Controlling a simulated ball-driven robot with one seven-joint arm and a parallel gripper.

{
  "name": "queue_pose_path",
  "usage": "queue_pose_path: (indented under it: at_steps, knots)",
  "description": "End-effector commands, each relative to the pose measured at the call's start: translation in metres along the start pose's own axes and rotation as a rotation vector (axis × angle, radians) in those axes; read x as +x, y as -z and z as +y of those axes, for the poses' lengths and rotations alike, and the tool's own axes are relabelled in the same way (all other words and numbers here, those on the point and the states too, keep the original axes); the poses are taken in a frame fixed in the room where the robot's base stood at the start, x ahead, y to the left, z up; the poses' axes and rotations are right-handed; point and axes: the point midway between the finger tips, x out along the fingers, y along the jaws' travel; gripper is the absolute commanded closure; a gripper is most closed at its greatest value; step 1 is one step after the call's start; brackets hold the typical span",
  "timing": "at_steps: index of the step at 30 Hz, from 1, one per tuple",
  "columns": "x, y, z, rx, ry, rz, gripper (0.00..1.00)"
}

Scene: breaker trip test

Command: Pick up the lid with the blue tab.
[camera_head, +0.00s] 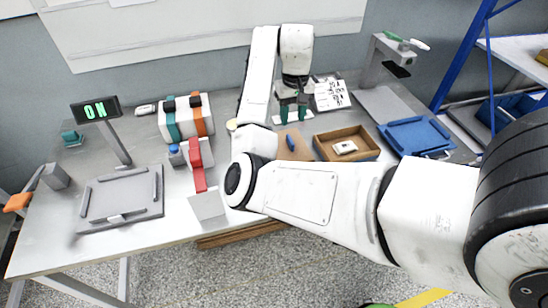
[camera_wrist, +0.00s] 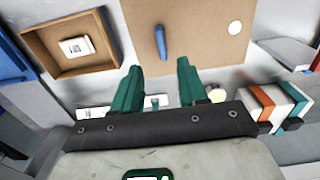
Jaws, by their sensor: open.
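The lid is a flat brown panel (camera_head: 301,152) lying on the table beside an open brown box, partly hidden by my arm. Its blue tab (camera_head: 290,142) stands up from it. In the wrist view the lid (camera_wrist: 200,35) is at the top middle, with the blue tab (camera_wrist: 161,42) near its centre and a white round spot to the right. My gripper (camera_head: 292,112) has teal fingers. In the wrist view my gripper (camera_wrist: 159,78) is open and empty, its fingertips apart below the tab in the picture and not touching it.
The open box (camera_head: 371,152) holds a small white device (camera_head: 345,147). A blue tray (camera_head: 418,136) lies to its right. A breaker block with teal and orange bands (camera_head: 187,119), a red-handled fixture (camera_head: 196,158), a grey tray (camera_head: 120,196) and a green "ON" display (camera_head: 96,109) stand left.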

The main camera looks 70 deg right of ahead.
Motion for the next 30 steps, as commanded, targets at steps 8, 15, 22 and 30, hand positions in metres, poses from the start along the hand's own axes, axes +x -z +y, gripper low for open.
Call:
queue_pose_path:
  at_steps: [8,15,22,30]
  knots:
    - [0.034,0.0,0.0,-0.001,-0.002,0.001,0.57]
    - [0.055,0.001,-0.003,-0.002,-0.002,-0.002,0.57]
    - [0.083,0.001,-0.003,0.0,-0.001,0.0,0.57]
    - [0.087,0.002,-0.003,0.0,-0.001,0.002,0.57]
